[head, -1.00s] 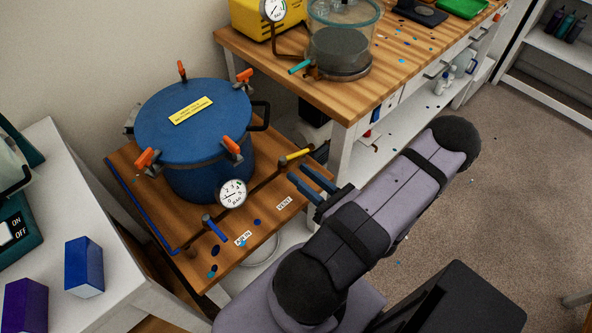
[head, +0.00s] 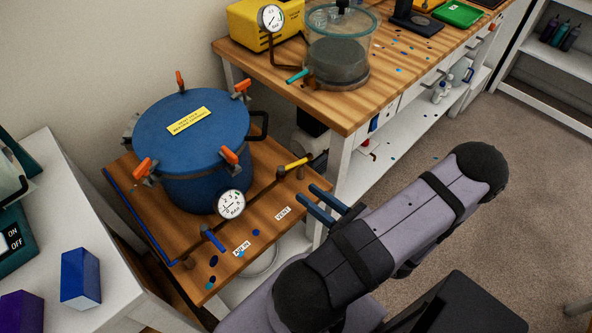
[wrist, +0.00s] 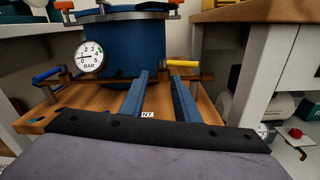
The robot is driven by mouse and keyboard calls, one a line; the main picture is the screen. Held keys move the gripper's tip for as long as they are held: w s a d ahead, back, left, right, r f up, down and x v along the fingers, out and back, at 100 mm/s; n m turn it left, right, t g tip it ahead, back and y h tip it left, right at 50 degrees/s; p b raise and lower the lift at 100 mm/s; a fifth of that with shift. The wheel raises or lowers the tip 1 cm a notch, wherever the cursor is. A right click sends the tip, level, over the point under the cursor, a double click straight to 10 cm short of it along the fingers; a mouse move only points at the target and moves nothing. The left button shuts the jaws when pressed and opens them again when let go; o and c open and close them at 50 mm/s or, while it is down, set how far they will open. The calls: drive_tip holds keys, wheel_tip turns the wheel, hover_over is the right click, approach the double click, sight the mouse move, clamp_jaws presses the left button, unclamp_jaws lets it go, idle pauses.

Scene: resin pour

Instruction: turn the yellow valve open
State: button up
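The yellow valve handle (head: 296,163) sits on the pipe at the right front of the blue pressure pot (head: 192,135), above the VENT label (head: 283,213). In the wrist view the yellow handle (wrist: 183,63) lies crosswise, beyond and slightly above the right fingertip. My gripper (head: 306,191) is open and empty, just in front of and below the handle, apart from it. In the wrist view the fingers of my gripper (wrist: 160,76) point toward the pot and valve pipe. The VENT label is partly hidden behind a finger there.
A blue valve handle (head: 213,238) and a pressure gauge (head: 230,204) are on the same pipe, left of the yellow valve. The taller workbench (head: 345,119) stands at the right, its leg near my gripper. A white table (head: 45,220) is at the left.

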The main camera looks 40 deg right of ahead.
drive_tip(key=w+a+r+n+g+y+p, duration=0.1)
drive_tip(key=w+a+n+g+y+p, duration=0.1)
drive_tip(key=a+n+g+y+p, duration=0.5)
drive_tip(key=n+g+h+p, duration=0.8)
drive_tip(key=n+g+p, duration=0.1)
drive_tip(key=p, duration=0.9)
approach(298, 162)
drive_tip(key=shift+w+f+b, duration=0.2)
drive_tip(key=shift+f+b, duration=0.55)
drive_tip(key=shift+f, duration=0.5)
drive_tip(key=shift+w+f+b, duration=0.2)
drive_tip(key=shift+f+b, duration=0.5)
drive_tip(key=shift+f, duration=0.5)
drive_tip(key=shift+w+f+b, duration=0.2)
drive_tip(key=shift+f+b, duration=0.55)
drive_tip(key=shift+f, duration=0.5)
clamp_jaws()
